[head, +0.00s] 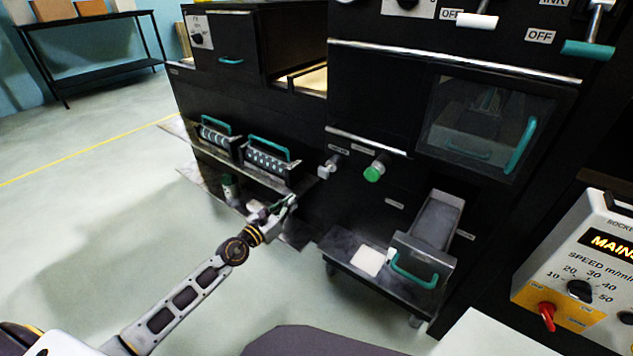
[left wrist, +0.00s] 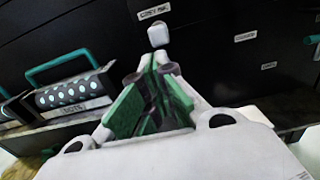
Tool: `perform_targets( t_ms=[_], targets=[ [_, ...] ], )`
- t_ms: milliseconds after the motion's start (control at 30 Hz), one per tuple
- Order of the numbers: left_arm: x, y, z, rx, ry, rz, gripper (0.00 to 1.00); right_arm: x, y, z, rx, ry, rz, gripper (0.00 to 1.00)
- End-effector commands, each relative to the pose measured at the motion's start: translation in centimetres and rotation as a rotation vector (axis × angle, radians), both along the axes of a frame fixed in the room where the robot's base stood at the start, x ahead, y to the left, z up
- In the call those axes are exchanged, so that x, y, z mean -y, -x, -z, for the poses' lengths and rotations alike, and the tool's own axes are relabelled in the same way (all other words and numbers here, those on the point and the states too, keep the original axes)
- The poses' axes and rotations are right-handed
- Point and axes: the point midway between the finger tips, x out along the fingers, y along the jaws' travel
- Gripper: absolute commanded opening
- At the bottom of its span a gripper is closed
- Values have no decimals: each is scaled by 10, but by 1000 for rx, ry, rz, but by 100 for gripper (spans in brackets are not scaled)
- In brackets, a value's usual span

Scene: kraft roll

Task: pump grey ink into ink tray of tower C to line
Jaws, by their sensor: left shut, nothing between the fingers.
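My left gripper (head: 291,200) is shut and empty in front of the black machine, below a pale grey push knob (head: 327,169). In the left wrist view its green-padded fingers (left wrist: 152,92) are together, and the grey knob (left wrist: 157,35) shows just beyond their tips, under a small label. I see no clear contact between them. A green round knob (head: 375,171) sits right of the grey one. A grey tray (head: 437,220) with a teal handle sticks out low on the machine. Its ink level and line cannot be made out. My right gripper is not in view.
Rollers with teal handles (head: 268,160) sit left of the knobs, above a metal ledge. A low shelf with a white pad (head: 369,261) juts out beside the tray. A control box (head: 590,260) stands at the right. Open floor (head: 100,230) lies to the left.

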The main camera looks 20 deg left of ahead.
Motion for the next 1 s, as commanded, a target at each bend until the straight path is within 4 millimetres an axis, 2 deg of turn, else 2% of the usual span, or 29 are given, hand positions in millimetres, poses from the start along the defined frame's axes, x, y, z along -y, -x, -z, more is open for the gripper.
perform_targets(
  t_ms=[567,1000],
  targets=[
    [1,-5,0,0,-1,-1,0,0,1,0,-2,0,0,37],
    [11,-33,0,1,0,-1,0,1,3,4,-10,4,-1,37]
  ],
)
